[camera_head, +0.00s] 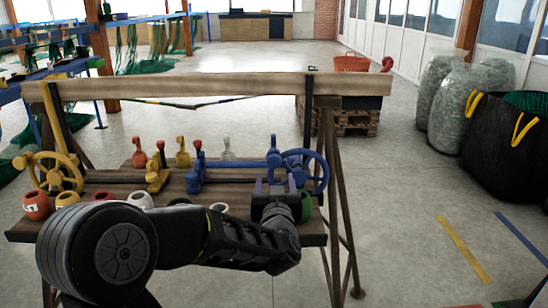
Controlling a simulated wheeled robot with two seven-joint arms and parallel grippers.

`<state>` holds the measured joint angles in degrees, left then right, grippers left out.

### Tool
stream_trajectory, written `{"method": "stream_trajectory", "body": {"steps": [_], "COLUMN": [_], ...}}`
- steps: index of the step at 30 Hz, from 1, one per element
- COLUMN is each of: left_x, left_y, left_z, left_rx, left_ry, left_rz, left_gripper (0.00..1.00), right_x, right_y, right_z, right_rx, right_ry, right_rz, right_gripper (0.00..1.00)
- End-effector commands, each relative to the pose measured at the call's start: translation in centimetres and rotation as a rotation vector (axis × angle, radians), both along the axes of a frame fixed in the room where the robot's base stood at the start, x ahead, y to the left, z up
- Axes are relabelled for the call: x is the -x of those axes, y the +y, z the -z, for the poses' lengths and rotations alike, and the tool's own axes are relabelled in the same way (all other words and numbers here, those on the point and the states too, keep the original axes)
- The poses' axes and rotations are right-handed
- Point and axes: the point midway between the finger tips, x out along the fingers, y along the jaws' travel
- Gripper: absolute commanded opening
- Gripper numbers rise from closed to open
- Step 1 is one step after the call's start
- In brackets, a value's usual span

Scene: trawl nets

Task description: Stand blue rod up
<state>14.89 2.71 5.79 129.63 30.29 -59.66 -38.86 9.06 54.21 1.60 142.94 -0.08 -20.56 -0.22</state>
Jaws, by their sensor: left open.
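Blue fittings sit at the right half of a wooden bench top. A blue handwheel (318,172) is at the right end, and a blue bar (236,163) runs level from it to a blue block (195,178). A blue upright piece (273,153) with a knobbed top stands near the wheel. I cannot tell which of these is the blue rod. My left gripper (275,186) is open at the bench's right front, just in front of the upright piece, its two fingertips pointing away. Nothing shows between them. My right gripper is not in view.
A yellow handwheel (47,178) and a yellow block (156,177) are on the left. Red, yellow and white uprights stand behind. Several round pots, including a red one (37,205), line the front edge. A wooden beam (215,86) crosses above the bench's back.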

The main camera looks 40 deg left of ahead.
Motion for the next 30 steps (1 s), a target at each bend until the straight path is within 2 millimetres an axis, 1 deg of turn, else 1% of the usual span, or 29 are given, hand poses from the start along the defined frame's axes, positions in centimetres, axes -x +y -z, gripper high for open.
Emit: {"method": "stream_trajectory", "body": {"steps": [12, 16, 20, 27, 30], "left_x": [0.0, -0.4, -1.5, -4.5, -5.5], "left_y": [0.0, 0.3, 1.1, 3.4, 4.1], "left_z": [0.0, 0.1, 0.1, 0.1, 0.1], "left_rx": [0.001, 0.001, 0.001, 0.001, 0.001], "left_ry": [0.001, 0.001, 0.001, 0.002, 0.001], "left_rz": [0.001, 0.001, 0.001, 0.001, 0.001], "left_gripper": [0.6, 0.6, 0.6, 0.6, 0.6], "right_x": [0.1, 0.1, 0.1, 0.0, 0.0], "right_y": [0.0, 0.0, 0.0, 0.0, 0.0], "right_z": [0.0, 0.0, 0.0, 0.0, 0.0], "right_rx": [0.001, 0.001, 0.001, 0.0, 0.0], "right_ry": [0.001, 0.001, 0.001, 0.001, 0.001], "right_rz": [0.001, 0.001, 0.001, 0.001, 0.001], "right_gripper": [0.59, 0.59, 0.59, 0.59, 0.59]}}
